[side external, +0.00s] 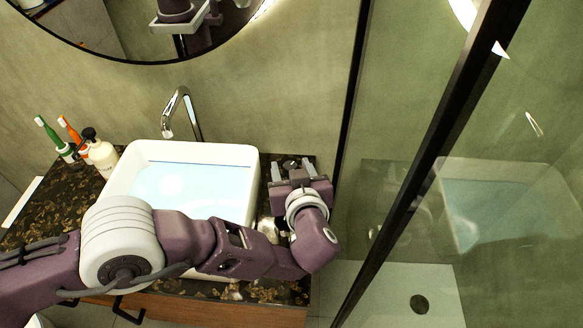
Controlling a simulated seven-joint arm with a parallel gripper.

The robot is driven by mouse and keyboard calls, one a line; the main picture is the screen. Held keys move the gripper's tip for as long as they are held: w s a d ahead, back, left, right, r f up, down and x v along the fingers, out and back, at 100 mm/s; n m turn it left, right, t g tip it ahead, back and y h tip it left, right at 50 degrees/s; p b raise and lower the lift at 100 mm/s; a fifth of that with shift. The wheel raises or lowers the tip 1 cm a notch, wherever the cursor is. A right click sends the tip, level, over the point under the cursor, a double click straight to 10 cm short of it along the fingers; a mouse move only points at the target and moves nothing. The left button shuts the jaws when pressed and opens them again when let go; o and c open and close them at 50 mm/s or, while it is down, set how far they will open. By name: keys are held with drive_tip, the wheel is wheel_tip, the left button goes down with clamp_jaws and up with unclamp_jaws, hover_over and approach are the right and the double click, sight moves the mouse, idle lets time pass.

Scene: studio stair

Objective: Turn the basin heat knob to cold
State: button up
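The white rectangular basin (249,185) sits on a dark speckled counter (40,215), with pale blue water in it. A curved chrome faucet (183,108) stands behind it. My gripper (293,167) is over the counter strip just right of the basin. Its two fingers point toward the wall and are spread apart. A small dark and metallic piece, likely the heat knob (292,163), shows between the fingertips. I cannot tell whether the fingers touch it, nor read its setting. My arm covers the front of the basin.
A soap bottle (101,153) and green and orange toothbrushes (72,132) stand left of the basin. A dark-framed glass panel (430,150) rises close on the right. A round mirror (110,30) hangs above. A shiny item (268,228) is partly hidden by my arm.

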drive_tip(key=v, duration=0.7)
drive_tip(key=w+f+m+h, duration=0.1)
drive_tip(key=w+m+h, duration=0.1)
drive_tip(key=w+a+f+m+h, duration=0.1)
drive_tip(key=w+m+h, duration=0.1)
drive_tip(key=w+a+f+m+h, duration=0.1)
drive_tip(key=w+m+h, duration=0.1)
drive_tip(key=h, duration=0.1)
drive_tip(key=shift+w+a, duration=0.15)
drive_tip(key=shift+w, duration=0.05)
idle(0.4)
drive_tip(key=shift+c, duration=0.2)
